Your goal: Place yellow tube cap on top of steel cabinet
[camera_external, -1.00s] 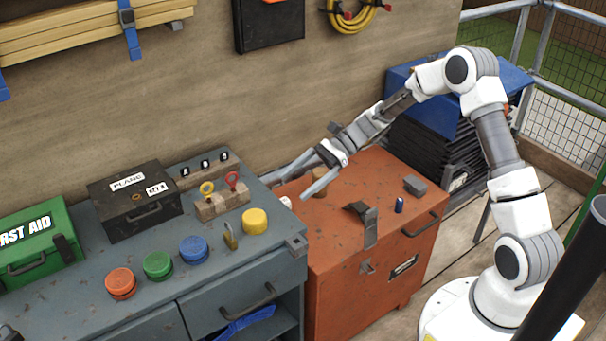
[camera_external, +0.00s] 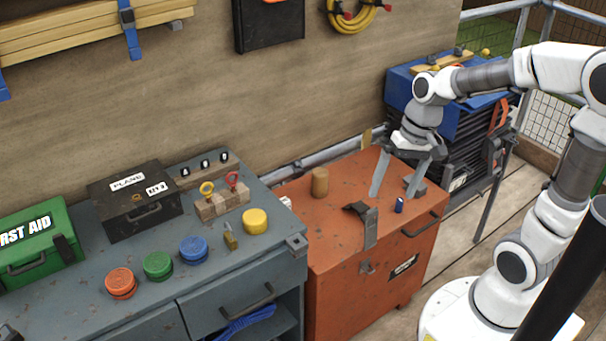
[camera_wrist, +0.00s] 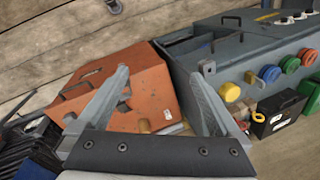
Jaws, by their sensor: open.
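The yellow tube cap (camera_external: 255,221) stands on top of the grey steel cabinet (camera_external: 225,287), near its right end. It also shows in the wrist view (camera_wrist: 229,92). Blue (camera_external: 194,250), green (camera_external: 158,266) and red (camera_external: 120,283) caps stand in a row to its left on the same top. My gripper (camera_external: 392,196) is open and empty, pointing down at the right part of the orange chest, well to the right of the yellow cap. In the wrist view, my gripper (camera_wrist: 158,76) has its fingers wide apart with nothing held between them.
A brass padlock (camera_external: 230,239), a block with ringed pins (camera_external: 222,203) and a black box (camera_external: 135,212) stand near the yellow cap.

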